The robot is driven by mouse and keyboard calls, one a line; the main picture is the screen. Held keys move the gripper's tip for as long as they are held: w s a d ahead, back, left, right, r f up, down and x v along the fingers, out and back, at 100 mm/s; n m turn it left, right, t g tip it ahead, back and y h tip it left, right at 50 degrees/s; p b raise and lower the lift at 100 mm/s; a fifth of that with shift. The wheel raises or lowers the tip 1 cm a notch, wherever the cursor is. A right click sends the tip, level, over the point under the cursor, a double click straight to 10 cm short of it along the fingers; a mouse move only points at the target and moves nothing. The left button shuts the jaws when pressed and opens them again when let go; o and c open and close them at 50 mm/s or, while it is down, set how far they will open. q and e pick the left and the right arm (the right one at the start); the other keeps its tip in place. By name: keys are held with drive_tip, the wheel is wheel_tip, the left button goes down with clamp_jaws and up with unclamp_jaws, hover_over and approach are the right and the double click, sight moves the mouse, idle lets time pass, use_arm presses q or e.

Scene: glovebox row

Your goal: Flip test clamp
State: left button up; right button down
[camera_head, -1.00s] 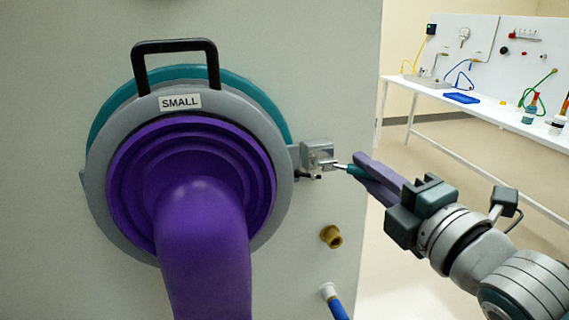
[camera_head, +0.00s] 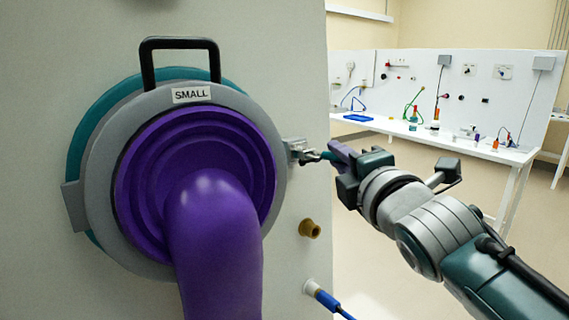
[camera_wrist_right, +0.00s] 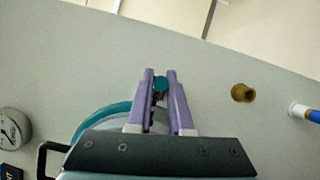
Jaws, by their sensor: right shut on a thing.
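The clamp (camera_head: 297,148) is a small grey metal latch on the right edge of the round grey port ring (camera_head: 105,150) labelled SMALL. Its short lever with a teal handle (camera_head: 322,155) points right, away from the ring. My right gripper (camera_head: 336,154) has purple fingers shut on this lever handle, just right of the clamp. In the right wrist view, the teal handle end (camera_wrist_right: 160,85) shows between the two purple fingers (camera_wrist_right: 160,98); the clamp body is mostly hidden there. My left gripper is not in view.
A purple glove sleeve (camera_head: 215,225) bulges from the port, with a black handle (camera_head: 180,45) above. A brass fitting (camera_head: 310,228) and a blue hose (camera_head: 328,298) sit below my right gripper on the panel. A white bench (camera_head: 450,145) stands behind at right, beyond open floor.

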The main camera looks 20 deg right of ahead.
drive_tip(key=shift+f, duration=0.1)
drive_tip(key=c, duration=0.8)
unclamp_jaws()
drive_tip(key=s, duration=1)
drive_tip(key=shift+a, duration=0.35)
drive_tip(key=shift+w, duration=0.1)
